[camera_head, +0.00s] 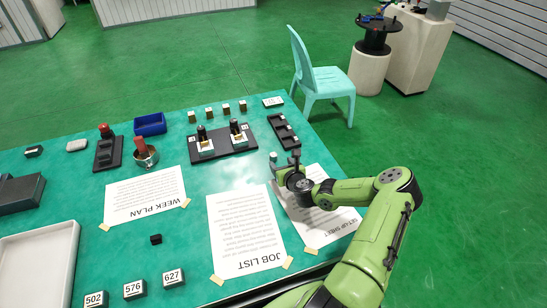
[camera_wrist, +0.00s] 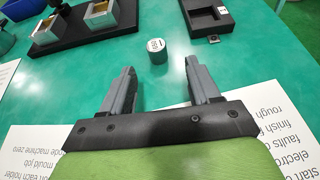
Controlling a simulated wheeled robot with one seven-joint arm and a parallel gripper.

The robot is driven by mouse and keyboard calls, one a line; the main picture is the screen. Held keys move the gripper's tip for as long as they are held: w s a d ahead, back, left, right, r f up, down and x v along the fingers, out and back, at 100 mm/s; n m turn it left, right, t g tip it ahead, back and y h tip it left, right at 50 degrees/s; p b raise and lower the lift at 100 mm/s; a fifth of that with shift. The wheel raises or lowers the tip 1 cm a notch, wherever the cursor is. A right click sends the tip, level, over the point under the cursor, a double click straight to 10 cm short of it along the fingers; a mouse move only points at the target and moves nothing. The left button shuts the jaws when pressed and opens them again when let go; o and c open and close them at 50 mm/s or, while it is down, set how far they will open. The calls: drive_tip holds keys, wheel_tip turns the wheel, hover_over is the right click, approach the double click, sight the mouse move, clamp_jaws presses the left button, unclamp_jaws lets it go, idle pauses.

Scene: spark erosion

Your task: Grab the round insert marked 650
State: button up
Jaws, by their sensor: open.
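A small round grey insert (camera_wrist: 157,56) stands on the green table in the wrist view, just beyond my fingertips and roughly midway between them. Its pale top carries a small dark mark that appears upside down; the digits are too small to read surely. In the head view it is a small pale shape (camera_head: 273,156) beside my fingers. My gripper (camera_wrist: 160,70) is open and empty, its two grey fingers pointing towards the insert and apart from it. In the head view my gripper (camera_head: 286,162) is low over the table's right part.
A black tray with recesses (camera_head: 284,131) lies beyond the insert. A black plate (camera_head: 222,143) with two holders lies to its left. Taped sheets, the job list (camera_head: 245,230) and set-up sheet (camera_head: 318,215), lie nearer. A turquoise chair (camera_head: 322,80) stands beyond the table.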

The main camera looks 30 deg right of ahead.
sight(275, 157)
drive_tip(key=x, duration=0.3)
drive_tip(key=b+x, duration=0.1)
drive_tip(key=x, duration=0.3)
drive_tip(key=shift+w+a+f, duration=0.15)
drive_tip(key=shift+a, duration=0.05)
drive_tip(key=shift+c, duration=0.8)
clamp_jaws()
